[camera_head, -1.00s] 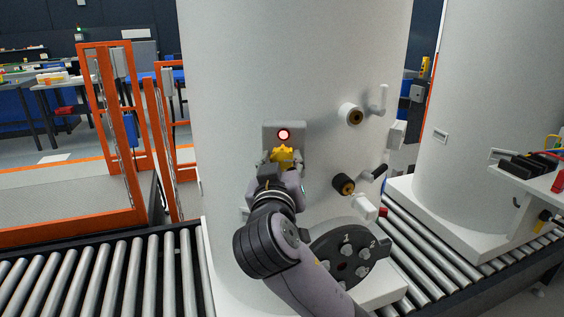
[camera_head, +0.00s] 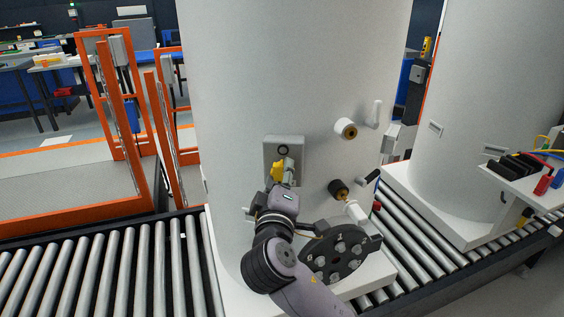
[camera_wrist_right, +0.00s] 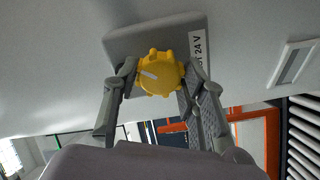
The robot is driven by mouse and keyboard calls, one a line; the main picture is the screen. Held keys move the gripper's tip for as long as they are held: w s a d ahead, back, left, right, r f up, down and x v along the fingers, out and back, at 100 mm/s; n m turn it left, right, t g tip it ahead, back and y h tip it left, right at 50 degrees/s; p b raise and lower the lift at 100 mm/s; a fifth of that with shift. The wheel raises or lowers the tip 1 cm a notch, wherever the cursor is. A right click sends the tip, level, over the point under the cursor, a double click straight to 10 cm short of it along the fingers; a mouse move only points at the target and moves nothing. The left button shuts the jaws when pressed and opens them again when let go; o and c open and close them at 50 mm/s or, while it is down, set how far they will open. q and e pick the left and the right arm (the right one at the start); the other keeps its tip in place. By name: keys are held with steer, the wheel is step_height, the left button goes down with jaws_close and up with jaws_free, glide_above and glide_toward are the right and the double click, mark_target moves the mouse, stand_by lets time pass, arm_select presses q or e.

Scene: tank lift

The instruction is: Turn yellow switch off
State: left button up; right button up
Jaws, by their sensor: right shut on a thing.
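The yellow switch (camera_head: 279,171) is a knob on a grey box (camera_head: 297,146) fixed to the front of the white tank (camera_head: 240,80). The round lamp (camera_head: 283,149) above the knob is dark. My right gripper (camera_head: 284,178) is at the knob, with fingers partly hidden by the wrist. In the right wrist view the yellow knob (camera_wrist_right: 160,73) sits between the two fingertips of my right gripper (camera_wrist_right: 158,75), which are shut on it. A white mark on the knob runs slantwise. A label ending in "24 V" (camera_wrist_right: 199,55) is beside it. My left gripper is not in view.
Two pipe fittings (camera_head: 345,128) and (camera_head: 338,188) stick out of the tank to the right. A dark disc with numbered knobs (camera_head: 341,250) is below. Roller conveyors (camera_head: 110,270) run on both sides. Orange fence frames (camera_head: 112,100) stand at left.

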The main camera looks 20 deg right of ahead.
steer(key=shift+n+p, duration=4.1)
steer(key=shift+p, duration=0.45)
steer(key=o, duration=1.2)
steer(key=shift+c, duration=0.2)
steer(key=v, duration=1.2)
